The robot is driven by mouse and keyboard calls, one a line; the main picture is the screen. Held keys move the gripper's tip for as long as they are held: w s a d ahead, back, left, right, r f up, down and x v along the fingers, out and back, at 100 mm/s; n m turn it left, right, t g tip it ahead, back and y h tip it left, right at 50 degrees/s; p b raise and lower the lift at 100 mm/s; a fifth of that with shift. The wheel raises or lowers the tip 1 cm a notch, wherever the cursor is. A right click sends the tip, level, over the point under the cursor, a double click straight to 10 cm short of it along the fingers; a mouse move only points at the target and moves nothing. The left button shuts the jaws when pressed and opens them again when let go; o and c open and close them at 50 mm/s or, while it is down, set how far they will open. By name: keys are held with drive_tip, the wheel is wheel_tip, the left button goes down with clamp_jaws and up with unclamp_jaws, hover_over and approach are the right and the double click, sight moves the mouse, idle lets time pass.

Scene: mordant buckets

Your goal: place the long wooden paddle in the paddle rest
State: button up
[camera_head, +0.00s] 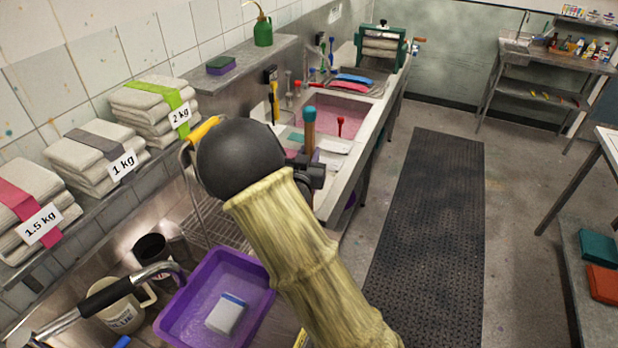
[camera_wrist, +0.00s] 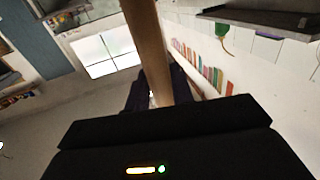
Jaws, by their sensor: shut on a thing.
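The long wooden paddle (camera_head: 309,135) stands roughly upright in the head view, a brown shaft with a teal top end. It also shows in the wrist view as a wooden shaft (camera_wrist: 148,45) running up out of the picture. My gripper (camera_head: 311,172) is shut on the shaft, with its dark fingers (camera_wrist: 163,92) on either side of it in the wrist view. My arm hides the paddle's lower part. I cannot pick out the paddle rest with certainty in either view.
A purple tub (camera_head: 262,268) with a white block stands in the sink below my arm. Folded cloth stacks (camera_head: 95,155) line the left ledge. A pink basin (camera_head: 345,112) with small tools lies beyond the paddle. A dark floor mat (camera_head: 428,220) lies clear to the right.

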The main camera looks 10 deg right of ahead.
drive_tip(key=shift+f+p, duration=0.65)
drive_tip(key=shift+f, duration=2.15)
drive_tip(key=shift+f+p, duration=0.55)
drive_tip(key=shift+f, duration=1.15)
drive_tip(key=shift+f, duration=0.2)
drive_tip(key=o, duration=1)
drive_tip(key=shift+r, duration=0.15)
